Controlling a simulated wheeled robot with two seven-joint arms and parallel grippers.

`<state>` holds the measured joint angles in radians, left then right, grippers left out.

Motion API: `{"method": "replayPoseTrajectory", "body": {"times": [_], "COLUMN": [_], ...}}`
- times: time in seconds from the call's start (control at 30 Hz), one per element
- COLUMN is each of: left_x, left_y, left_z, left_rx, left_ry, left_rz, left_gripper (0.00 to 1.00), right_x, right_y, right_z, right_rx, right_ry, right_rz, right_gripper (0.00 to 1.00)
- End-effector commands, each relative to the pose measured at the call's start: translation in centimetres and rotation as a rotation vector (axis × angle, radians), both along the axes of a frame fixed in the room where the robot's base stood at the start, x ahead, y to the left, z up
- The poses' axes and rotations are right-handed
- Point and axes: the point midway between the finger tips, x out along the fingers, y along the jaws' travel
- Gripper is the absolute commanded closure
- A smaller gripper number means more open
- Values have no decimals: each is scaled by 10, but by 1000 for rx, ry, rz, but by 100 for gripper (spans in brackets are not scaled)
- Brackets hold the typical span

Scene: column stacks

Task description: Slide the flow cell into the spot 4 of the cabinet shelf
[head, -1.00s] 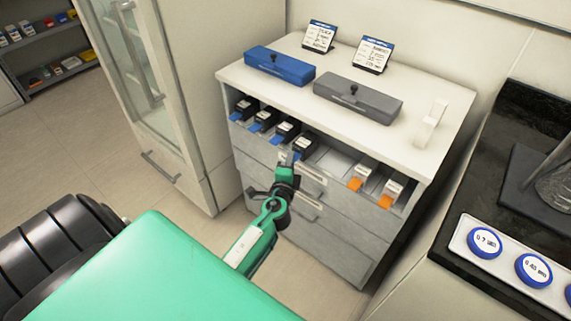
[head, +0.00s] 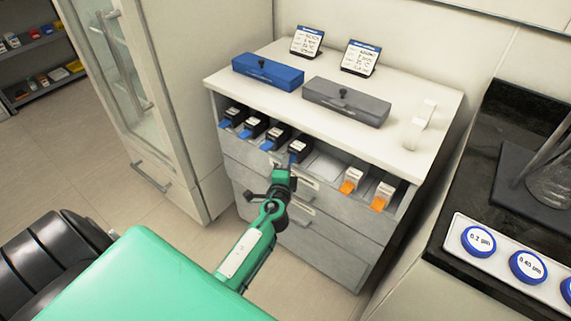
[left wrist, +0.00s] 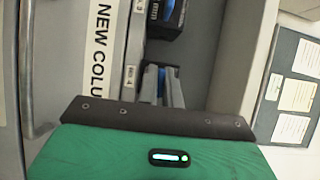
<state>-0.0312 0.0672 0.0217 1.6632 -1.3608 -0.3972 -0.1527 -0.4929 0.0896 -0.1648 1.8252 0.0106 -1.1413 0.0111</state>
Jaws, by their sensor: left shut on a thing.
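The flow cell (head: 301,149), a black block with a white label and a blue front tab, sits in the cabinet's open shelf (head: 325,165), fourth from the left. My left gripper (head: 292,163) is at the shelf front, shut on its blue tab. In the left wrist view the gripper fingers (left wrist: 164,88) stand either side of the blue tab, beside a shelf-edge label (left wrist: 130,76) that seems to read 4. The flow cell's far end is hidden, so how deep it sits I cannot tell. My right gripper is not in view.
Several similar black blocks (head: 253,127) with blue tabs fill the places to the left. An empty place lies to the right, then two white blocks with orange tabs (head: 350,184). A blue box (head: 267,73) and a grey box (head: 346,101) stand on the cabinet top.

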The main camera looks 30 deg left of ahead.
Motion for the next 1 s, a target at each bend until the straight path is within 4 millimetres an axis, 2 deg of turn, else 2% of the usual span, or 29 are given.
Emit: {"method": "replayPoseTrajectory", "body": {"times": [0.27, 0.3, 0.4, 0.43, 0.77, 0.87, 1.0], "left_x": [0, 0, 0, 0, -3, -11, -32], "left_y": [0, 0, 0, 0, -1, -5, -14], "left_z": [1, 1, 1, 1, -1, -2, -3], "left_rx": [0, 0, 0, 0, 0, 0, -2], "left_ry": [-1, -1, -1, -1, 1, 1, 2], "left_rz": [0, 0, 0, 0, 0, 0, 0], "left_gripper": [100, 89, 69, 68, 68, 68, 68], "right_x": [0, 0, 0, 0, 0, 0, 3], "right_y": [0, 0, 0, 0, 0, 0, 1], "right_z": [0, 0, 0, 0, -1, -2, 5], "right_rx": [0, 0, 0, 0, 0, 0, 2], "right_ry": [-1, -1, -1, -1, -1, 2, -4], "right_rz": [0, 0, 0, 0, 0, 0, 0], "right_gripper": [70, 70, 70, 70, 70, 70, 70]}}
